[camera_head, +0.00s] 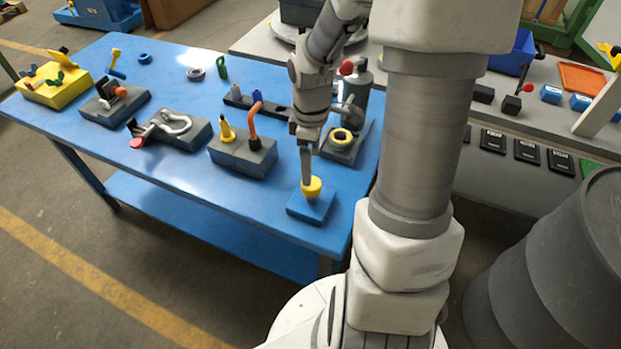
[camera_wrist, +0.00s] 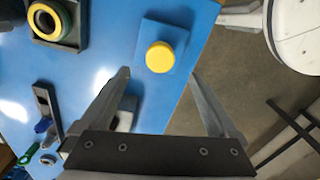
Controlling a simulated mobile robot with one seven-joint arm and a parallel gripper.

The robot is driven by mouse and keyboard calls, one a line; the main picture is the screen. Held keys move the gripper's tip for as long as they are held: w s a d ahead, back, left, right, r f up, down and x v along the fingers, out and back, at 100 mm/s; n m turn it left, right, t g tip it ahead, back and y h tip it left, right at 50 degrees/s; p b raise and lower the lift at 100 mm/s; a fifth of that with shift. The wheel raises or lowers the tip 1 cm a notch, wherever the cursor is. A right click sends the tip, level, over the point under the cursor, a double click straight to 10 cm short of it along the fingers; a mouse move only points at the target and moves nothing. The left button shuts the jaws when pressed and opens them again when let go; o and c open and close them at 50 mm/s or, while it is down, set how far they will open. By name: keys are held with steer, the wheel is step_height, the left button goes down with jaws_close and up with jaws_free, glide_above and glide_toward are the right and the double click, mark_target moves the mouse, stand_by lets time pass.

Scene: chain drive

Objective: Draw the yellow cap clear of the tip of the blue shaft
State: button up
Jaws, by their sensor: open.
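The yellow cap (camera_head: 312,187) sits on top of a small square blue block (camera_head: 311,208) at the table's near right corner. From above, in the wrist view, the cap (camera_wrist: 160,57) is a round yellow disc on the block (camera_wrist: 179,34). The blue shaft is not visible; the cap may hide it. My gripper (camera_head: 307,172) points down over the cap. In the wrist view its two fingers (camera_wrist: 159,75) are spread wide and empty, with the cap roughly centred just beyond the tips. I cannot tell whether a finger touches the cap.
A holder with a yellow-green ring (camera_head: 342,136) stands just behind the block. A grey block (camera_head: 232,155) with an orange hook (camera_head: 252,120) and a yellow cone (camera_head: 226,128) stands to the left. The blue table (camera_head: 185,165) is bare in front of that block.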

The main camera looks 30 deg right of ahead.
step_height(320, 180, down, 7)
steer(key=shift+r+b, duration=0.1)
steer(key=shift+b, duration=0.4)
steer(key=c, duration=1.4)
steer(key=shift+r+p, duration=3.9)
steer(key=shift+r, duration=0.25)
